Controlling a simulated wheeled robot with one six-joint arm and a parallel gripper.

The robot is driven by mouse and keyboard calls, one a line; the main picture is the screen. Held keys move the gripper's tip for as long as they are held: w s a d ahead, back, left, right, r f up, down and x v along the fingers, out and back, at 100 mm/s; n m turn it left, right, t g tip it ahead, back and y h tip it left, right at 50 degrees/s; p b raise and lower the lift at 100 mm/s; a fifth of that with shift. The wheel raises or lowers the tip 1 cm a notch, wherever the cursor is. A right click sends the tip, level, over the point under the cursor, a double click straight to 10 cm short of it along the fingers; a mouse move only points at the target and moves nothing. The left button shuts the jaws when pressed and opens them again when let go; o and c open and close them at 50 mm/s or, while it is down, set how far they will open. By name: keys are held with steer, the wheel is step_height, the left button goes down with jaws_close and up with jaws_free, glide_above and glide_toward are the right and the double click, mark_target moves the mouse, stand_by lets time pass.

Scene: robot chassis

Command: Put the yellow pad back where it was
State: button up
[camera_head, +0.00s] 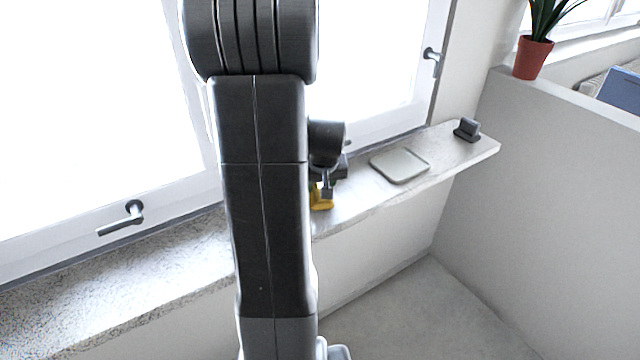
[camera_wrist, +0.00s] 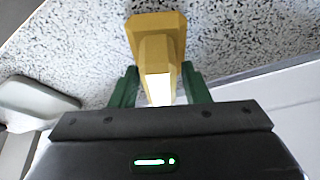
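The yellow pad (camera_wrist: 157,30) has a flat base and an upright block-like handle, seen from above in the wrist view. My gripper (camera_wrist: 160,75) has green fingers, one on each side of the handle and seemingly closed against it. In the head view the yellow pad (camera_head: 322,203) is mostly hidden behind my arm and gripper (camera_head: 326,190), low over the narrow light ledge (camera_head: 350,205). I cannot tell whether its base touches the ledge.
A flat pale grey tray (camera_head: 400,166) lies on the ledge to the right; the wrist view shows it at left (camera_wrist: 38,98). A dark grey block-like object (camera_head: 467,129) stands near the ledge's right end. Windows with handles (camera_head: 128,217) rise behind. A potted plant (camera_head: 533,57) stands on the partition.

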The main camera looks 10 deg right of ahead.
steer(key=shift+o, duration=0.2)
steer(key=shift+r, duration=0.1)
steer(key=shift+r, duration=0.2)
steer(key=v, duration=1.1)
steer(key=shift+s+r, duration=0.15)
steer(key=shift+r, duration=0.2)
steer(key=x, duration=1.2)
steer(key=shift+f, duration=0.45)
steer(key=shift+r, duration=1.2)
